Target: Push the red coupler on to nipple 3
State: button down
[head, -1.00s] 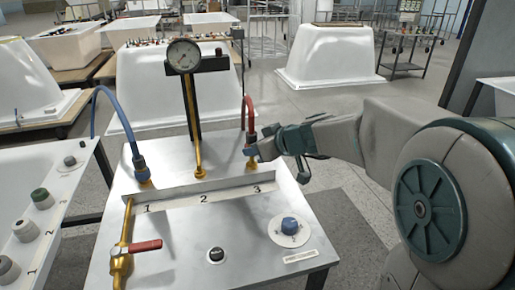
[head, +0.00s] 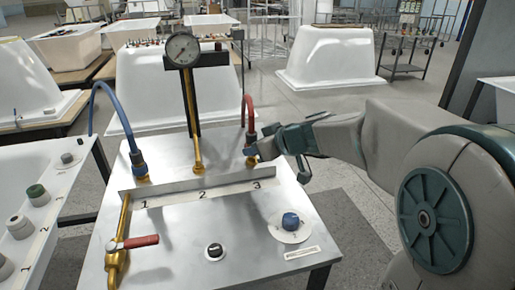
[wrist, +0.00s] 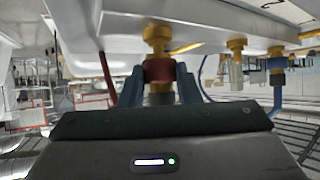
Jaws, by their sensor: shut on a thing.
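My gripper (head: 256,149) is at the back right of the metal bench, beside the label 3. In the wrist view, which shows the bench upside down, its blue fingers (wrist: 160,84) are shut on the red coupler (wrist: 160,71). The brass nipple 3 (wrist: 157,36) is in line with the coupler, which meets its end. I cannot tell how far the coupler sits over it. The brass base of nipple 3 (head: 252,163) shows below my gripper in the head view. A red hose (head: 248,108) arches up from the coupler, which my fingers partly hide there.
Nipple 2 (head: 198,165) stands bare left of my gripper, before the gauge (head: 183,49) on its post. A blue coupler and hose (head: 139,166) are on nipple 1.

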jog(key=shift+f+b, duration=0.6)
jog(key=shift+b, duration=0.15)
jog(key=c, duration=1)
grip_release()
jog(key=shift+r, duration=0.1)
jog(key=v, duration=1.3)
jog(key=shift+s+d+r+p, duration=0.2)
jog(key=shift+s+p, duration=0.1)
jog(key=shift+p, duration=0.15)
